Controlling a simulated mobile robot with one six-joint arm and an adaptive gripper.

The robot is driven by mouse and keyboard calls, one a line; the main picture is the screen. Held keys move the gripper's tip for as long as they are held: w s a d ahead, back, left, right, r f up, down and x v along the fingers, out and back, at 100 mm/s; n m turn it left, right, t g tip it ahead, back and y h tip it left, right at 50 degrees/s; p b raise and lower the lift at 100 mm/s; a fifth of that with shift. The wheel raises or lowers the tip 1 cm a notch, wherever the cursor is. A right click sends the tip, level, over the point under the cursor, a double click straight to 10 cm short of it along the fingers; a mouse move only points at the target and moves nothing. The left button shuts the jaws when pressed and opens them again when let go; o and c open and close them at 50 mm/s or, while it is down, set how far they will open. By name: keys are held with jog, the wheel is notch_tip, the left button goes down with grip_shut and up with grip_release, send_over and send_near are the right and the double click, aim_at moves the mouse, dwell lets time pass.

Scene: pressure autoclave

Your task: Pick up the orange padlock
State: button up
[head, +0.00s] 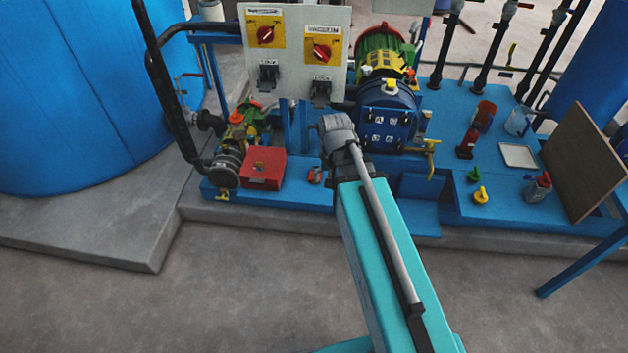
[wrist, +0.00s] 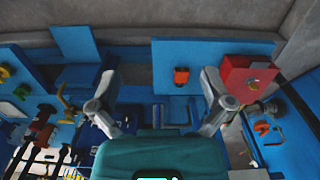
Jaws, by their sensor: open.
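The small orange padlock (head: 315,176) lies on the blue skid deck, just right of the red box and left of my arm in the head view. In the wrist view the orange padlock (wrist: 181,76) shows on the blue deck, between my fingers in the picture and nearer the right one. My gripper (wrist: 160,79) is open and empty, its two fingers spread wide. The padlock looks apart from both fingers; the exact height gap cannot be told. In the head view my fingers are hidden behind my arm.
A red box (head: 263,168) sits left of the padlock. A switch panel (head: 294,50) stands behind it, and a blue autoclave vessel (head: 389,112) to the right. Yellow knob-like pieces (head: 480,195) and a leaning board (head: 583,165) are further right. The concrete floor in front is clear.

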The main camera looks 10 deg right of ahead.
jog(key=w+f+m+b, duration=0.9)
jog(key=w+f, duration=0.1)
jog(key=w, duration=0.3)
jog(key=m+b, duration=0.8)
jog(key=m, duration=0.1)
send_over(310, 174)
jog(key=s, duration=0.1)
notch_tip(310, 174, down, 8)
jog(key=shift+d+r, duration=0.1)
jog(key=shift+w+f+m, duration=0.3)
jog(key=shift+w, duration=0.2)
jog(key=shift+f+b, duration=1.15)
jog(key=shift+b, duration=0.05)
jog(key=shift+a+f+b, duration=0.2)
jog(key=shift+f+b, duration=2.4)
